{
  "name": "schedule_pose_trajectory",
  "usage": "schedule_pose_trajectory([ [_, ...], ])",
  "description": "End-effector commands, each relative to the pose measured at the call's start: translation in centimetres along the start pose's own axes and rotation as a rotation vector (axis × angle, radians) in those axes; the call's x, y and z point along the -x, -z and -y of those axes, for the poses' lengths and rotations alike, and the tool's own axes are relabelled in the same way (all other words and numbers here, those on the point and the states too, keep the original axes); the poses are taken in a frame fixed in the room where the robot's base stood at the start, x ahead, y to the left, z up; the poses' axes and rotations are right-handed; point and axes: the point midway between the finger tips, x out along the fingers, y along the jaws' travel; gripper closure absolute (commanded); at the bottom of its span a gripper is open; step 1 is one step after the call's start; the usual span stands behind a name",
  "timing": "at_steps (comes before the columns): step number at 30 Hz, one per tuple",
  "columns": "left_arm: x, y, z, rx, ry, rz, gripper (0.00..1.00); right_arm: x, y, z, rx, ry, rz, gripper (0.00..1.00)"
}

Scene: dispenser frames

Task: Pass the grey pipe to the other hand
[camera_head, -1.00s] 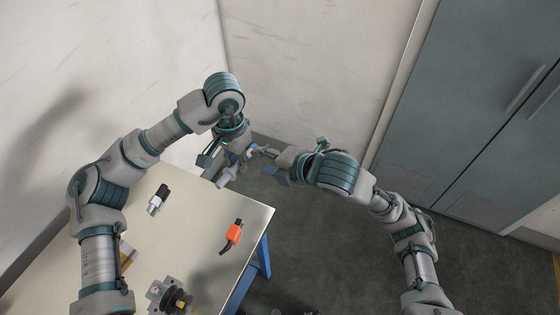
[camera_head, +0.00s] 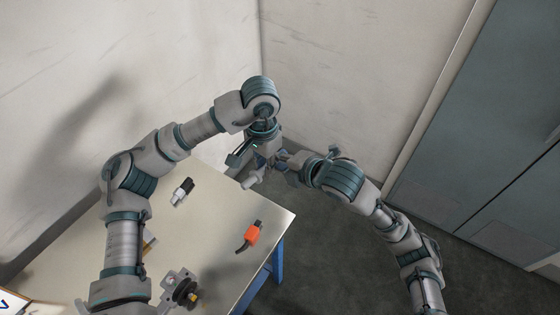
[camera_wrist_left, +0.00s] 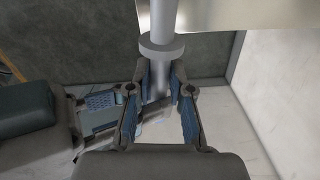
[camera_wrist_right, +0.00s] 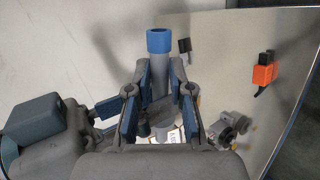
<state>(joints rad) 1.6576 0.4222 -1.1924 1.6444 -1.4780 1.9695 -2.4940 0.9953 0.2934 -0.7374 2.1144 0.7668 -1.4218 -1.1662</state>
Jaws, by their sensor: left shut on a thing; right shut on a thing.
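The grey pipe (camera_head: 253,178) is held in the air beyond the table's far edge, partly hidden by my grippers in the head view. In the left wrist view the pipe (camera_wrist_left: 163,18) has a wide collar, and my left gripper (camera_wrist_left: 160,75) is shut on it just below that collar. In the right wrist view the pipe (camera_wrist_right: 159,82) has a blue end (camera_wrist_right: 160,40), and my right gripper (camera_wrist_right: 159,72) is shut on it below that end. The head view shows my left gripper (camera_head: 259,152) and right gripper (camera_head: 288,160) close together.
The table (camera_head: 215,225) carries a black-and-white connector (camera_head: 182,192), an orange part with a black cable (camera_head: 250,236) and a grey-and-black fixture (camera_head: 181,287). Grey cabinets (camera_head: 480,150) stand at the right. The floor between table and cabinets is clear.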

Motion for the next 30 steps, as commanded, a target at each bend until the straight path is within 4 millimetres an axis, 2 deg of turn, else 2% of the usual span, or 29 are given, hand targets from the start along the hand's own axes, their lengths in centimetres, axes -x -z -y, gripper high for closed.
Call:
schedule_pose_trajectory([
  [1,0.4,0.0,0.4,0.01,0.006,-0.009,1.0,-0.2,0.0,0.6,-0.001,0.019,-0.001,1.0],
  [2,0.4,0.1,0.4,0.011,0.006,-0.009,0.75,-0.2,0.0,0.7,-0.001,0.019,-0.001,1.0],
  [5,0.4,0.0,0.4,0.011,0.006,-0.009,0.51,-0.2,0.0,0.6,0.0,0.019,-0.001,1.0],
  [14,0.4,0.0,0.3,0.008,0.004,-0.007,0.51,-0.1,0.0,0.5,0.0,0.014,-0.001,1.0],
  [17,1.1,0.1,0.3,0.008,0.005,-0.009,0.51,-0.1,0.0,0.4,0.0,0.013,-0.001,1.0],
  [20,2.7,0.1,0.3,0.009,0.005,-0.009,0.51,-0.1,0.0,0.4,0.0,0.012,-0.001,1.0],
  [30,10.1,0.0,0.5,0.011,0.006,-0.01,0.51,-0.1,0.0,0.4,0.0,0.011,-0.001,1.0],
])
